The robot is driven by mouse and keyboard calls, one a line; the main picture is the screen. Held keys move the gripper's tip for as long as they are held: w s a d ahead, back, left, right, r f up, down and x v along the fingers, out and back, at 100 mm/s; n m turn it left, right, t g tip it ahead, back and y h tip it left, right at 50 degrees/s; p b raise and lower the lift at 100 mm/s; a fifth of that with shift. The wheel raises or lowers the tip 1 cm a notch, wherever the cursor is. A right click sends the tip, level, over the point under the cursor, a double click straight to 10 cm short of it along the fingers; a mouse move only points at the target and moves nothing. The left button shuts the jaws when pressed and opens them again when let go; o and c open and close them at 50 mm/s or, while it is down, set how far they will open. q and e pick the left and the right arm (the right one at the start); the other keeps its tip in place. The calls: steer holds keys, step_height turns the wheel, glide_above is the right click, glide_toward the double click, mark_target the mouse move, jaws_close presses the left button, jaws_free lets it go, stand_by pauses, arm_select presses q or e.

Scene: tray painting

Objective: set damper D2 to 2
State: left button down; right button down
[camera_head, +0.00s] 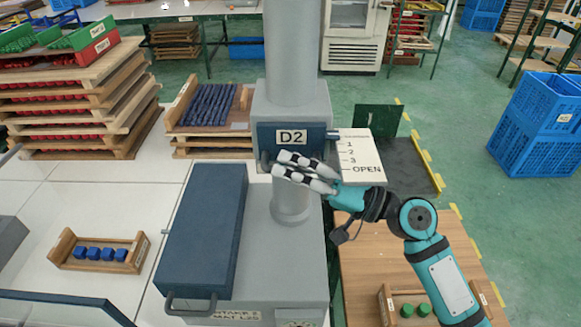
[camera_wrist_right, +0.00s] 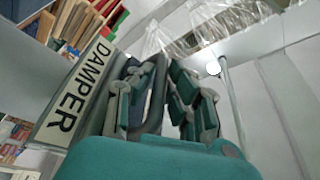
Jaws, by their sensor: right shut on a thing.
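Damper D2 is a dark blue plate (camera_head: 275,130) with a white D2 label, set in the grey duct. The scale plate (camera_head: 362,168) to its right is marked 1, 2, 3 and OPEN from top to bottom. The plate's right end (camera_head: 333,135) lies near the top of the scale, slightly above the 1 mark. My right gripper (camera_head: 278,163) is at the plate's lower left, shut on the damper's dark handle. In the right wrist view the handle bar (camera_wrist_right: 155,112) shows between the fingers (camera_wrist_right: 160,95). My left gripper is out of view.
A dark blue box cover (camera_head: 205,235) with a handle lies left of the duct. A wooden rack (camera_head: 190,140) of blue pieces stands behind it. A wooden crate (camera_head: 385,305) with green pieces sits on the table at lower right, beside my right arm.

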stand_by(0.3)
steer(key=shift+s+f, duration=0.1)
steer(key=shift+s, duration=0.2)
steer(key=s, duration=0.3)
steer(key=shift+s, duration=0.3)
steer(key=c, duration=1.3)
jaws_free()
steer(key=shift+w, duration=0.15)
steer(key=shift+c, duration=0.2)
